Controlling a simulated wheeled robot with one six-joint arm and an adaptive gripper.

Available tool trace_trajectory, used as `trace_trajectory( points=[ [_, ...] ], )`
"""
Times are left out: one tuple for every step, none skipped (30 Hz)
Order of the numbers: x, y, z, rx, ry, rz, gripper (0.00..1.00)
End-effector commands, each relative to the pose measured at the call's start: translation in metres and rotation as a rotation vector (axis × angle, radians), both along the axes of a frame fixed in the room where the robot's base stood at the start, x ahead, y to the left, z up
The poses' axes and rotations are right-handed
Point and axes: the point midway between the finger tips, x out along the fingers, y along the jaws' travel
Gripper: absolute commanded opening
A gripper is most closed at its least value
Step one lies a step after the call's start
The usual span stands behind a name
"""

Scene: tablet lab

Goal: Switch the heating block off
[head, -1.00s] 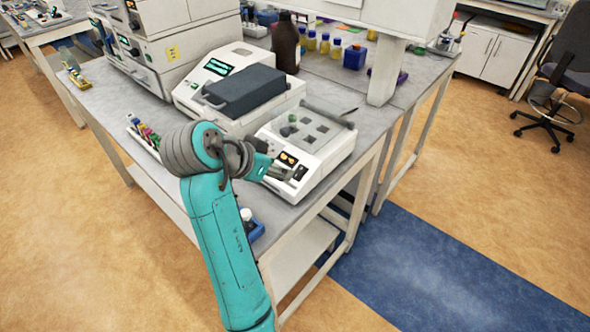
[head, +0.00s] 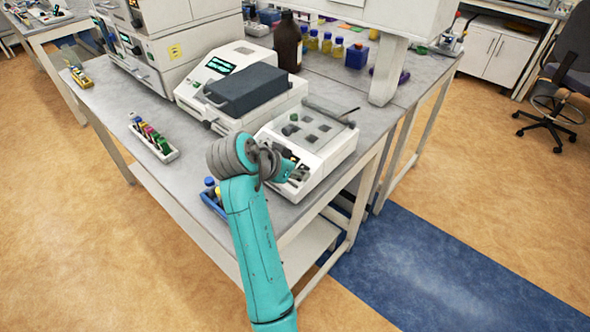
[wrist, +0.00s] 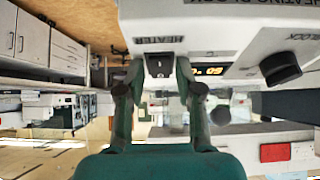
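The heating block (head: 333,153) is a white unit with a sloped front and dark square wells on top, at the front right of the bench. In the wrist view its front panel (wrist: 225,40) fills the upper right. A black rocker switch (wrist: 158,65) sits by the label HEATER; I cannot tell which side is pressed. An orange lit display (wrist: 208,71) and a black knob (wrist: 281,68) are right of it. My gripper (head: 300,174) is at the front panel. In the wrist view its fingers (wrist: 158,72) are apart, with the switch showing between them; contact is unclear.
A white instrument with a dark lid (head: 245,90) stands behind and left of the block. A rack of coloured tubes (head: 153,140) and a blue tray (head: 212,200) lie near the bench's front edge. A brown bottle (head: 287,42) stands further back.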

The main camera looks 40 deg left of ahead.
Motion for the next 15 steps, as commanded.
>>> trace_trajectory(
  points=[
    [-0.0001,0.0000,0.0001,0.000,0.000,0.000,0.15],
    [-0.0001,0.0000,0.0001,0.000,0.000,0.000,0.08],
    [0.0000,0.0000,0.0001,0.000,0.000,0.000,0.00],
    [0.0000,0.0000,0.0001,0.000,0.000,0.000,0.00],
    [0.0000,0.0000,0.0001,0.000,0.000,0.000,0.00],
    [-0.0001,0.0000,0.0001,0.000,0.000,0.000,0.00],
    [0.0001,0.0000,0.0002,0.000,0.001,0.000,0.00],
    [0.0003,0.0000,0.0004,0.001,0.004,-0.001,0.00],
    [0.0009,-0.0002,0.0011,0.002,0.014,-0.002,0.00],
    [0.0015,-0.0002,0.0016,0.004,0.028,-0.003,0.00],
    [0.0023,0.0001,0.0025,0.006,0.045,-0.003,0.00],
    [0.0034,-0.0004,0.0030,0.007,0.075,-0.004,0.00],
    [0.0042,-0.0006,0.0035,0.010,0.098,-0.005,0.00],
    [0.0046,-0.0006,0.0044,0.012,0.122,-0.004,0.00],
    [0.0051,-0.0005,0.0047,0.014,0.154,-0.004,0.00]
  ],
)
